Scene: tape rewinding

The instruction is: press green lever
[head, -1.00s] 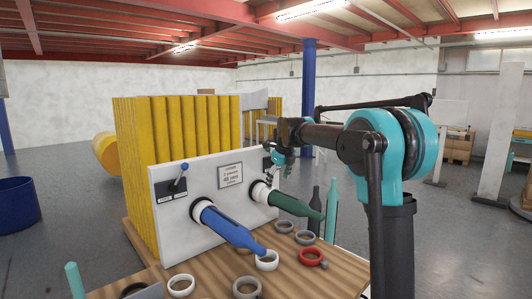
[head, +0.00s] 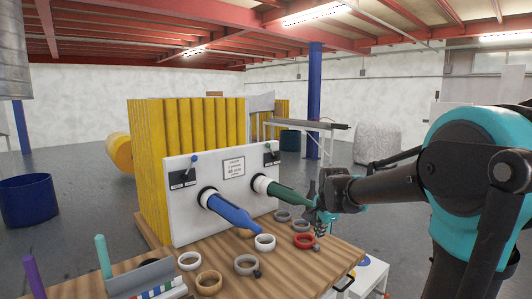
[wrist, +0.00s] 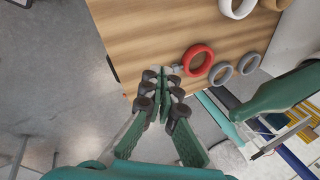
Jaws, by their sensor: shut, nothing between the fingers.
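The white panel (head: 222,185) carries two small levers. The right lever (head: 270,150) stands above the green spindle (head: 288,195); its knob is small, and its color is hard to make out. My gripper (head: 320,232) is right of the panel, in front of the green spindle's tip and apart from both levers. In the wrist view my gripper (wrist: 162,75) is shut and empty, pointing toward the table's edge. The levers do not show in the wrist view.
Several tape rings lie on the wooden table, including a red one (head: 303,241) close to my gripper and a white one (head: 265,242). A holder (head: 143,277) with pens is at the front left.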

